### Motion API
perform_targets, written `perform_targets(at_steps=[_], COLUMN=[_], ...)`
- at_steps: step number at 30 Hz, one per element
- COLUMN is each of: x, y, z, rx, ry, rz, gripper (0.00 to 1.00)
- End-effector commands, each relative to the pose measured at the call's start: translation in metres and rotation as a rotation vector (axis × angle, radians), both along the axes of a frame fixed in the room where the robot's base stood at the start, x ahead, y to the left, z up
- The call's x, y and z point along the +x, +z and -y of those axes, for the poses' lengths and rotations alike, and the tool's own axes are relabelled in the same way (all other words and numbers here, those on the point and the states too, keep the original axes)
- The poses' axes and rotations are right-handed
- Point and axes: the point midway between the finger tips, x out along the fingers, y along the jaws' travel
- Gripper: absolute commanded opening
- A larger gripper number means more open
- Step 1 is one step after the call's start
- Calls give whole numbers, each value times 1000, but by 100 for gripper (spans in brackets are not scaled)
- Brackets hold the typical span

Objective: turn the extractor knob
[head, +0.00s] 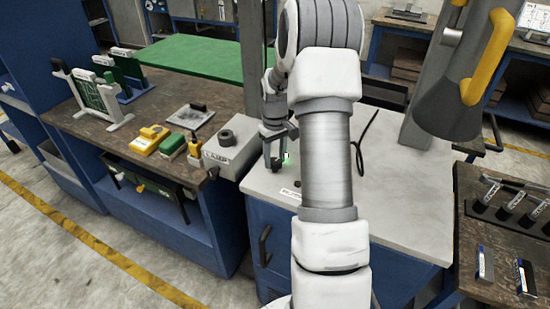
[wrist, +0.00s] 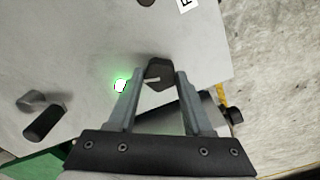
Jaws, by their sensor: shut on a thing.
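The extractor knob (wrist: 158,73) is a dark, angular knob with a pale pointer line, on the light grey bench top. In the wrist view it sits between the tips of my gripper (wrist: 160,84), which is shut on it with a finger on each side. A lit green lamp (wrist: 120,86) glows just left of the knob. In the head view my gripper (head: 276,152) reaches down at the left front of the white bench top (head: 400,186), and the green lamp (head: 286,156) shows beside it. My arm hides part of the bench there.
A grey box with a black round top (head: 226,138) stands close left of my gripper. A yellow-handled extractor hood (head: 450,100) hangs at the right. A black cable (head: 358,150) lies on the bench. A wooden side table (head: 497,240) holds small items.

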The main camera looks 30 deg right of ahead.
Motion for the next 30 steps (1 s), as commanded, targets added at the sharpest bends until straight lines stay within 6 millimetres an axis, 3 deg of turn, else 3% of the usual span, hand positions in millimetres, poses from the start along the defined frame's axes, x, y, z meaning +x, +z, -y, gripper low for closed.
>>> perform_targets(at_steps=[12, 30], x=[0, 0], y=[0, 0], z=[0, 0], rx=[0, -1], ry=[248, 311], rz=[1, 0], gripper=[0, 0])
